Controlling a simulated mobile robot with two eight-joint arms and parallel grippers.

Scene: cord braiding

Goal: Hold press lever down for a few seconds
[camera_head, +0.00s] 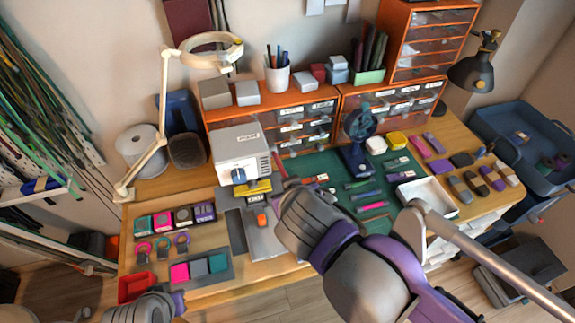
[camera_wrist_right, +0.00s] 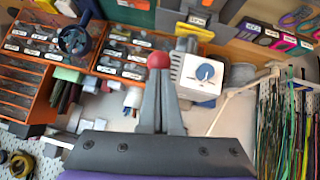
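The press is a white box with a blue dial (camera_head: 239,174) and a yellow block below it; its white body (camera_wrist_right: 200,78) also shows in the right wrist view. The lever's red ball knob (camera_wrist_right: 158,60) lies right at the tips of my right gripper (camera_wrist_right: 159,74). The fingers look closed together; I cannot tell whether they pinch the knob or only touch it. In the head view my right gripper (camera_head: 281,192) is just right of the press, and its hand hides most of the lever. My left gripper (camera_head: 150,306) is at the bottom left edge, away from the press, its fingers unclear.
A magnifier lamp (camera_head: 160,110) stands left of the press. Orange drawer units (camera_head: 300,118) stand behind. A green mat (camera_head: 325,165) with cords, a small blue fan (camera_head: 360,125) and a white tray (camera_head: 425,196) lie right. Coloured boxes (camera_head: 175,219) sit front left.

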